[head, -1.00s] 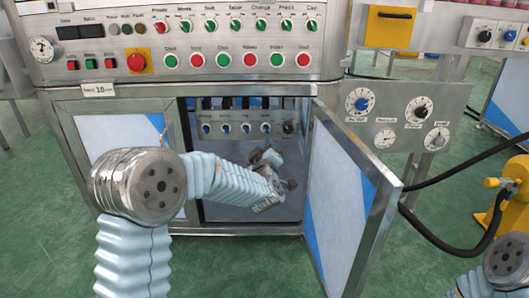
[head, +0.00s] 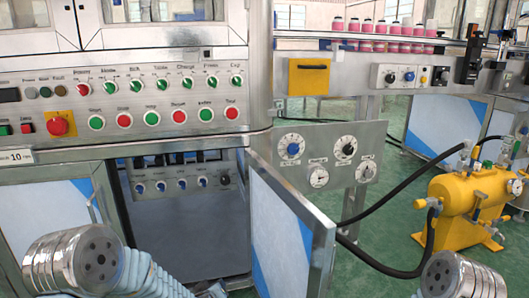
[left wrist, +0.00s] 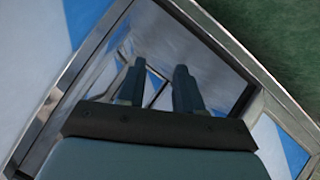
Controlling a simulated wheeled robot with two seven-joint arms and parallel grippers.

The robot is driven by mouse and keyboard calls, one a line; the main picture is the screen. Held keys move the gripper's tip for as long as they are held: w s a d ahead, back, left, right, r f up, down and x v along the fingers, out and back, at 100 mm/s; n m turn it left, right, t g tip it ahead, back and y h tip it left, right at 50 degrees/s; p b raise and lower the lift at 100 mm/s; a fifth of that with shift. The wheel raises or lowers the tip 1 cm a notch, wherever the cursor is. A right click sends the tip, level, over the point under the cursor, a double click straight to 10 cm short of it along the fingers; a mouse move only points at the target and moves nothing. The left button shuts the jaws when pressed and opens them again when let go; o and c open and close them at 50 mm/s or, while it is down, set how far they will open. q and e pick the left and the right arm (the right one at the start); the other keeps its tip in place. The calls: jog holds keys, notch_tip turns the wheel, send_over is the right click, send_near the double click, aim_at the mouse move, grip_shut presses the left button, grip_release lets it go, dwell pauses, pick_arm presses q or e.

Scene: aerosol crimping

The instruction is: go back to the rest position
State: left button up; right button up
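My left arm crosses the bottom left of the head view, below and in front of the open cabinet (head: 190,228). My left gripper (left wrist: 157,78) shows in the left wrist view with its two dark fingers apart and nothing between them. Behind the fingers are metal frame edges and blue-and-white panels. In the head view the gripper itself is not clearly shown at the bottom edge. A joint of my right arm shows at the bottom right; the right gripper is out of view.
The cabinet door (head: 283,235) stands open toward me. A control panel (head: 150,95) with knobs and buttons is above, and a dial plate (head: 330,155) is right of the opening. A yellow tank (head: 465,205) with black hoses stands at right. Pink-bodied bottles (head: 380,28) line the conveyor behind.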

pick_arm(q)
jog(key=s+d+f+m+g+h, duration=0.1)
jog(key=s+f+m+g, duration=0.1)
jog(key=s+f+g, duration=0.5)
jog(key=s+d+f+m+h, duration=0.15)
jog(key=s+f, duration=0.35)
jog(key=s, duration=0.7)
jog(key=s+d+f+m+g+h, duration=0.15)
jog(key=s+f+g, duration=0.25)
jog(key=s+f, duration=0.4)
notch_tip(320, 180, up, 18)
jog(key=s+d+p, duration=0.1)
jog(key=p, duration=1.6)
jog(key=shift+s, duration=0.1)
